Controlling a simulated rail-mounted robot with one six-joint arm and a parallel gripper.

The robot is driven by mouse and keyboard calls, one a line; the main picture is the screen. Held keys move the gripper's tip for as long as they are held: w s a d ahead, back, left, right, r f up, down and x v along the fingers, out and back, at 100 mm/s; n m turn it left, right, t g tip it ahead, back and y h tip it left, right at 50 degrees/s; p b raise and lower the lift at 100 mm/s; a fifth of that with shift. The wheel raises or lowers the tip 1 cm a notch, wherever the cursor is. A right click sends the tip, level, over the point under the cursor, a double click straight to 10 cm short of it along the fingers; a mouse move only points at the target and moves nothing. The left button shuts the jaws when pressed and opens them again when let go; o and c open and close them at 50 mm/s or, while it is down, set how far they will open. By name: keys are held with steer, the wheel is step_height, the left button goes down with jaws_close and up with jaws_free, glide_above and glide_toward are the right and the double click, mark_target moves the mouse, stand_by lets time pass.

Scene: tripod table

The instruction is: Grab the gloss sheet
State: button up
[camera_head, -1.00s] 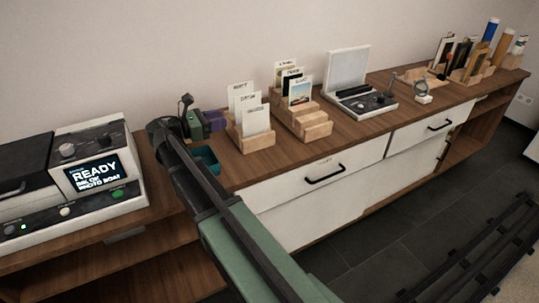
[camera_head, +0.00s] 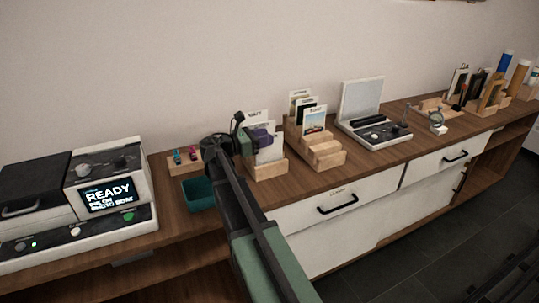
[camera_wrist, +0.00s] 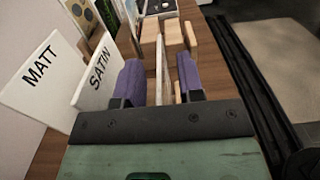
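In the wrist view, a thin pale sheet (camera_wrist: 162,72) stands nearly edge-on between the purple fingers of my gripper (camera_wrist: 164,65). Its label is not readable, but it is the front card after the ones marked MATT (camera_wrist: 40,68) and SATIN (camera_wrist: 98,72), so it appears to be the gloss sheet. The fingers are open, one on each side of it, with gaps visible. In the head view, my gripper (camera_head: 252,139) is at the wooden card holder (camera_head: 265,171) and partly covers the cards; the front card's lower part (camera_head: 271,154) shows.
A second stepped wooden holder (camera_head: 326,152) with cards stands to the right, close by. A teal bin (camera_head: 198,194) and a small wooden rack (camera_head: 184,164) are to the left. A white device with an open lid (camera_head: 374,126) and a printer reading READY (camera_head: 108,192) stand farther out.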

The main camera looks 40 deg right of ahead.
jaws_close()
stand_by(0.4)
